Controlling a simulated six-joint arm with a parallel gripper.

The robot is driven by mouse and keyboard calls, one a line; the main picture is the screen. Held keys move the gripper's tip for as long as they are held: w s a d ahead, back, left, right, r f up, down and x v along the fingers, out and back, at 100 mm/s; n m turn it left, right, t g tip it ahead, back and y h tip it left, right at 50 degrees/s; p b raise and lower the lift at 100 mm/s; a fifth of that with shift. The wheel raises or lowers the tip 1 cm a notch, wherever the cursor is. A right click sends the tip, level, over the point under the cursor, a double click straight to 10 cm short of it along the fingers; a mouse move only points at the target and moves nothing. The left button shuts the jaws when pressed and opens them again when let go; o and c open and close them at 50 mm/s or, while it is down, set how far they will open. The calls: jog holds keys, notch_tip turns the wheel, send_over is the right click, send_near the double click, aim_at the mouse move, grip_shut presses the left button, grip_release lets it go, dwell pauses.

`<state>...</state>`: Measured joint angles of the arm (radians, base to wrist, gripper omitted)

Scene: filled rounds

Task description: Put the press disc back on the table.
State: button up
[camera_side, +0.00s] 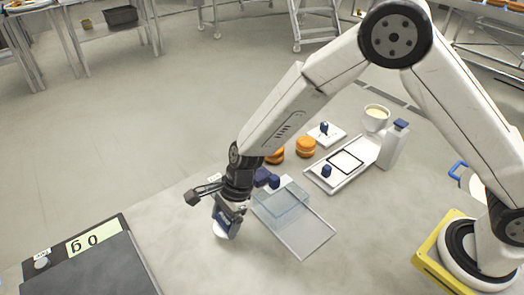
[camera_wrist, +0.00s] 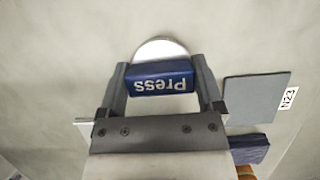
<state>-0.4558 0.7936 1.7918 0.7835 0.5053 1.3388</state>
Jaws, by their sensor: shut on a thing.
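The press disc is a white round plate (camera_wrist: 160,48) with a blue handle block lettered "Press" (camera_wrist: 160,78). My gripper (camera_wrist: 162,88) is shut on the blue handle, one finger at each end of it. In the side view my gripper (camera_side: 231,212) points down near the front of the table (camera_side: 180,235), and the white disc (camera_side: 220,231) shows under it. The disc is low over the table; I cannot tell whether it touches. My fingers hide part of the handle in the side view.
A clear box (camera_side: 283,198) on a tray (camera_side: 308,240) stands just right of my gripper. A scale (camera_side: 90,265) reading 0 g is at the front left.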

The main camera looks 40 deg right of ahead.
jog(key=shift+f, duration=1.3)
jog(key=shift+f, duration=0.1)
jog(key=o, duration=1)
jog(key=shift+c, duration=0.2)
jog(key=v, duration=1.2)
jog(key=shift+d, duration=0.1)
jog(key=s+d+r+n+t+h, duration=0.1)
jog(key=s+d+n+h, duration=0.1)
jog(key=s+d+n, duration=0.4)
jog(key=s+d+r+n+t+h, duration=0.1)
jog(key=s+d+n, duration=0.5)
jog(key=d+n, duration=0.6)
jog(key=d+h, duration=0.1)
jog(key=d, duration=0.3)
jog(key=shift+s+r+t, duration=0.25)
jog(key=shift+r+t, duration=0.05)
jog(key=shift+r, duration=0.1)
